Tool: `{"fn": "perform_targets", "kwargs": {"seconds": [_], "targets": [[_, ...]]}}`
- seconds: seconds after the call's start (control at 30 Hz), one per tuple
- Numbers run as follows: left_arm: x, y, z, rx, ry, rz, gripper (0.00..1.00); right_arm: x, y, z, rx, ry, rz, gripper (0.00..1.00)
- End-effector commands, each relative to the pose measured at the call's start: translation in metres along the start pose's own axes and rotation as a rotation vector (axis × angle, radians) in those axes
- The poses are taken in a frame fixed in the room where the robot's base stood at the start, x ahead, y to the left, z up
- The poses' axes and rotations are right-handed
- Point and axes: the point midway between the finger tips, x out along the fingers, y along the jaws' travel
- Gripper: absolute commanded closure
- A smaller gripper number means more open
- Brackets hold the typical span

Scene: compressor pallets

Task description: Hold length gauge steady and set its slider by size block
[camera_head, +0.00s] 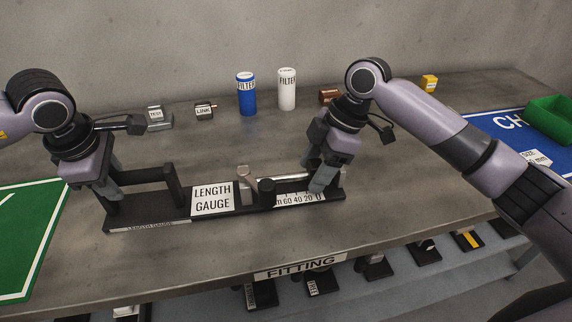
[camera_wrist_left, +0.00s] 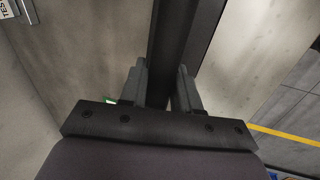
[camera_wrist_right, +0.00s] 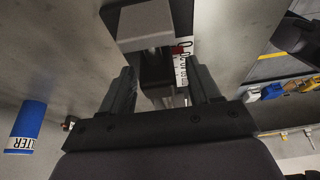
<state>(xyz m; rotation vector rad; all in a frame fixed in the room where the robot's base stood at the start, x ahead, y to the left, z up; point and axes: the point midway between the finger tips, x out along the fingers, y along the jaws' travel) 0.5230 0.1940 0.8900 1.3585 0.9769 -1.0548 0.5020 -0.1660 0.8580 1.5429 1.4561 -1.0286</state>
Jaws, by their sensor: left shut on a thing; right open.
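The length gauge (camera_head: 212,199) is a long black bar on the bench with a labelled white plate and a scale reading down to 0 at its right. My left gripper (camera_head: 110,190) is shut on the black upright handle frame at its left end; the left wrist view shows the dark bar (camera_wrist_left: 175,60) between the fingers. My right gripper (camera_head: 320,184) is open over the scale end. In the right wrist view a black part, perhaps the slider (camera_wrist_right: 155,78), lies between its fingers beside a grey block (camera_wrist_right: 145,24). A grey upright jaw and a black knob (camera_head: 266,190) stand mid-gauge. I cannot identify the size block.
A blue filter (camera_head: 246,95), a white filter (camera_head: 287,90), a link block (camera_head: 205,110) and a test block (camera_head: 159,117) stand behind. A green mat (camera_head: 30,235) lies left; a blue mat (camera_head: 490,125) with a size card (camera_head: 537,157) and green bin (camera_head: 550,118) lies right.

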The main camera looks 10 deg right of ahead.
Motion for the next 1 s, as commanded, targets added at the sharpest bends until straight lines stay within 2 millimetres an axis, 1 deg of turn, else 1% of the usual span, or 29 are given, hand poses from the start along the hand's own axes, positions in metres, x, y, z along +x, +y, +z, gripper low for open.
{"fn": "perform_targets", "kwargs": {"seconds": [0.03, 0.13, 0.17, 0.2, 0.27, 0.3, 0.33, 0.37, 0.47, 0.53, 0.8, 0.9, 1.0], "targets": [[0.006, -0.006, 0.001, 0.005, 0.001, -0.017, 1.00, 0.001, 0.000, 0.000, 0.000, 0.000, 0.000, 0.38], [0.006, -0.006, 0.001, 0.005, 0.001, -0.017, 1.00, 0.001, 0.000, 0.000, 0.000, 0.000, 0.000, 0.38], [0.006, -0.006, 0.001, 0.005, 0.001, -0.017, 1.00, 0.001, 0.000, 0.000, 0.000, 0.000, 0.000, 0.42], [0.006, -0.006, 0.001, 0.005, 0.001, -0.017, 1.00, 0.001, 0.000, 0.000, 0.000, 0.000, 0.000, 0.55], [0.006, -0.006, 0.001, 0.005, 0.001, -0.017, 1.00, 0.001, 0.000, 0.000, 0.000, 0.000, 0.000, 0.74], [0.006, -0.006, 0.001, 0.005, 0.001, -0.017, 1.00, 0.000, 0.000, 0.000, 0.000, 0.000, 0.000, 0.87], [0.006, -0.006, 0.001, 0.005, 0.001, -0.017, 1.00, 0.000, 0.000, 0.000, 0.000, 0.000, 0.000, 0.97], [0.006, -0.006, 0.001, 0.004, 0.001, -0.017, 1.00, 0.000, 0.000, 0.000, 0.000, 0.000, 0.000, 1.00], [0.006, -0.005, 0.001, 0.004, 0.001, -0.017, 1.00, 0.001, 0.000, -0.001, 0.000, 0.000, -0.001, 1.00], [0.006, -0.005, 0.001, 0.004, 0.002, -0.017, 1.00, 0.003, 0.000, -0.006, -0.002, 0.001, -0.001, 1.00], [0.006, -0.006, 0.002, 0.005, 0.001, -0.017, 1.00, 0.019, 0.000, -0.047, -0.004, 0.004, -0.001, 1.00], [0.006, -0.006, 0.002, 0.005, 0.001, -0.017, 1.00, 0.022, 0.000, -0.055, -0.003, 0.004, 0.000, 1.00], [0.006, -0.006, 0.002, 0.005, 0.000, -0.017, 1.00, 0.023, 0.000, -0.058, -0.003, 0.005, 0.000, 1.00]]}}
